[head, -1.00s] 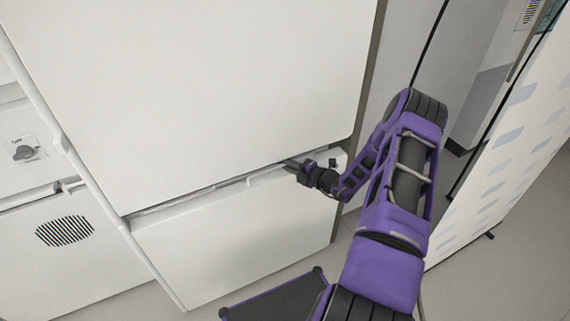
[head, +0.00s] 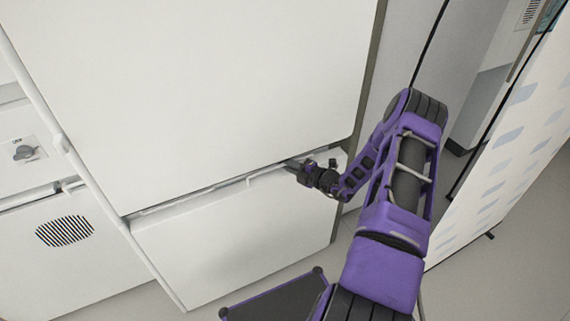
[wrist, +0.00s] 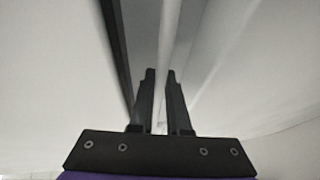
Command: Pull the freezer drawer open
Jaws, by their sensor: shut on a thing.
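The freezer drawer (head: 240,235) is the white lower front of the tall white unit in the head view. A narrow dark gap runs between its top edge and the large white door (head: 200,90) above. My gripper (head: 294,165) is at the right part of that top edge. In the wrist view its two dark fingers (wrist: 160,95) stand on either side of a thin pale strip (wrist: 169,50), which looks like the drawer's top lip or handle. The fingers are shut on it. The exact contact is partly hidden in the head view.
A white cabinet with a dark knob (head: 25,153) and a round vent (head: 64,232) stands at the left. A pale patterned panel (head: 500,150) stands at the right, behind my arm. Grey floor (head: 130,303) shows in front of the drawer.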

